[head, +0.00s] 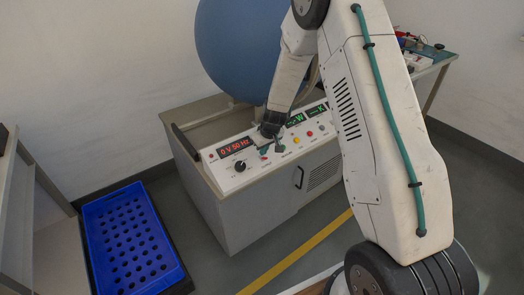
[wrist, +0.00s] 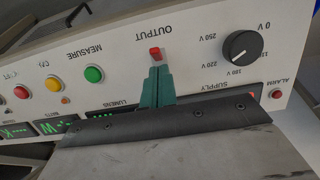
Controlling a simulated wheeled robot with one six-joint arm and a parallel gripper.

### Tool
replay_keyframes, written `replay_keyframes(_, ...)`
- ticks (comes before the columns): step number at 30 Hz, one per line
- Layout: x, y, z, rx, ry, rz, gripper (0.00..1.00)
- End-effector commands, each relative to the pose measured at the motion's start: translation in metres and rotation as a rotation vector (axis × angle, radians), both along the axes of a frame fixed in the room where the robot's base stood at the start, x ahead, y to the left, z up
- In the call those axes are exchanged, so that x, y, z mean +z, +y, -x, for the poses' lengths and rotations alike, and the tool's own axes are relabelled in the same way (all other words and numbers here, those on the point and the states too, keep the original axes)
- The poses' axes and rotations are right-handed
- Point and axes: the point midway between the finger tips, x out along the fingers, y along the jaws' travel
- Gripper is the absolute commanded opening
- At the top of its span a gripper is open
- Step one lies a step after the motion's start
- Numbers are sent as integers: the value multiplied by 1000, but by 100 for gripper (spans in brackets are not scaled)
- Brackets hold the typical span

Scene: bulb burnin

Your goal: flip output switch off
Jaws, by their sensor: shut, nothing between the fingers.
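The red output switch (wrist: 155,53) sits on the sloped cream panel below the word OUTPUT in the wrist view. The teal fingers of my gripper (wrist: 157,72) are shut and empty, with their tips right at the switch. I cannot tell whether they touch it. In the head view my gripper (head: 267,147) is low over the panel, beside the black supply knob (head: 240,166). The supply display (head: 234,147) reads 0 V 50 Hz in red.
A green button (wrist: 93,74), a yellow button (wrist: 55,83) and a red button (wrist: 22,92) lie along the panel. A large blue sphere (head: 236,50) stands behind the console. A blue tray with holes (head: 92,214) lies on the floor at left.

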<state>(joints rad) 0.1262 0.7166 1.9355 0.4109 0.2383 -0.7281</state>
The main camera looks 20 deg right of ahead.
Motion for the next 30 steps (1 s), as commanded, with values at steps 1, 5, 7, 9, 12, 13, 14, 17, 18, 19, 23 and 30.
replay_keyframes(1, 0, 0, 0, 0, 0, 0, 0)
replay_keyframes(5, 1, 0, 2, 0, 0, 0, 0)
replay_keyframes(7, 2, -1, 4, -1, -1, 0, 0)
replay_keyframes(9, 3, -2, 7, -2, -1, -1, 0)
replay_keyframes(12, 4, -2, 12, 0, 0, 0, 0)
replay_keyframes(13, 4, -3, 13, 0, 0, 0, 0)
replay_keyframes(14, 4, -3, 14, -1, 0, 0, 0)
replay_keyframes(17, 4, -3, 15, -1, -1, 0, 0)
replay_keyframes(18, 4, -3, 15, -1, -1, 0, 0)
replay_keyframes(19, 4, -3, 15, -1, -1, 0, 0)
replay_keyframes(23, 4, -3, 15, 0, -1, 0, 0)
replay_keyframes(30, 9, -1, 27, 6, -1, 1, 0)
